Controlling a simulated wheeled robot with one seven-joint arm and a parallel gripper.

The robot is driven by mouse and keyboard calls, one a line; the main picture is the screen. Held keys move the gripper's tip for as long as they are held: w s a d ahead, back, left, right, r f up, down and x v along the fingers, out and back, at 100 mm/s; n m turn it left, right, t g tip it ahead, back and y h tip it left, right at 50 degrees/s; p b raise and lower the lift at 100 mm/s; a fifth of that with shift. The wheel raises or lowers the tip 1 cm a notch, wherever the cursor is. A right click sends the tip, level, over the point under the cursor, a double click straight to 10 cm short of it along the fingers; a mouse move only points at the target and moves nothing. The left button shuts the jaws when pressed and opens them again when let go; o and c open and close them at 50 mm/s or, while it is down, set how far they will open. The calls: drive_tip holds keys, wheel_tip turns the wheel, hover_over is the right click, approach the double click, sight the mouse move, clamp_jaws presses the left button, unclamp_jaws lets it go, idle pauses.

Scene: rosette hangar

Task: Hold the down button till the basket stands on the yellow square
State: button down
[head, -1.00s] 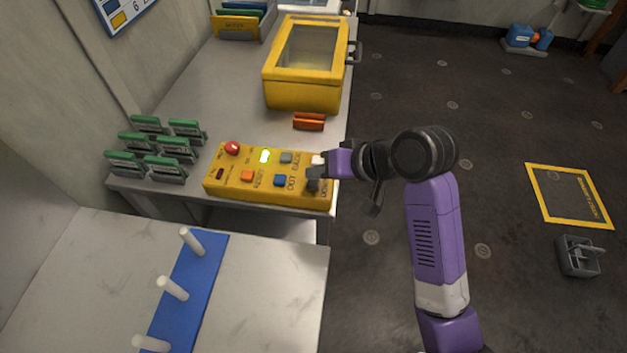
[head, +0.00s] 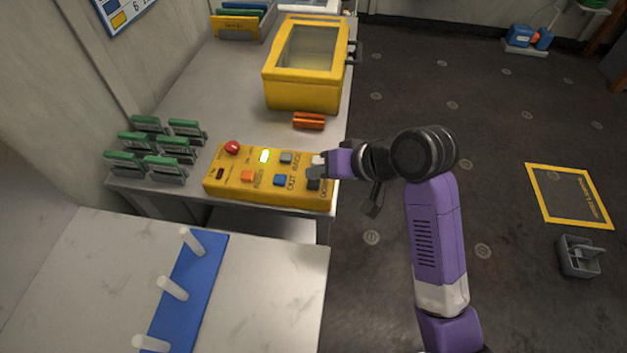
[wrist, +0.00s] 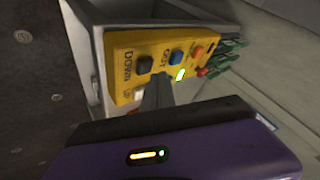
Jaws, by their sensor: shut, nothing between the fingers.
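The yellow control panel (head: 225,185) lies on the bench. Its dark down button (head: 314,184) is in the panel's near right corner; in the wrist view the button (wrist: 143,63) shows uncovered beside the word DOWN. My gripper (head: 317,169) is shut and empty over the panel's right end, just beyond the down button and apart from it. Its fingers (wrist: 157,92) also show in the wrist view. The grey basket (head: 577,258) is at the right, just below the yellow square (head: 541,204) in the picture and outside its outline. I cannot tell its height above the floor.
A blue pegboard (head: 205,265) lies on the near table. Open floor surrounds the yellow square.

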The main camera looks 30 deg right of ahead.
drive_tip(key=shift+f, duration=0.1)
drive_tip(key=shift+f, duration=0.35)
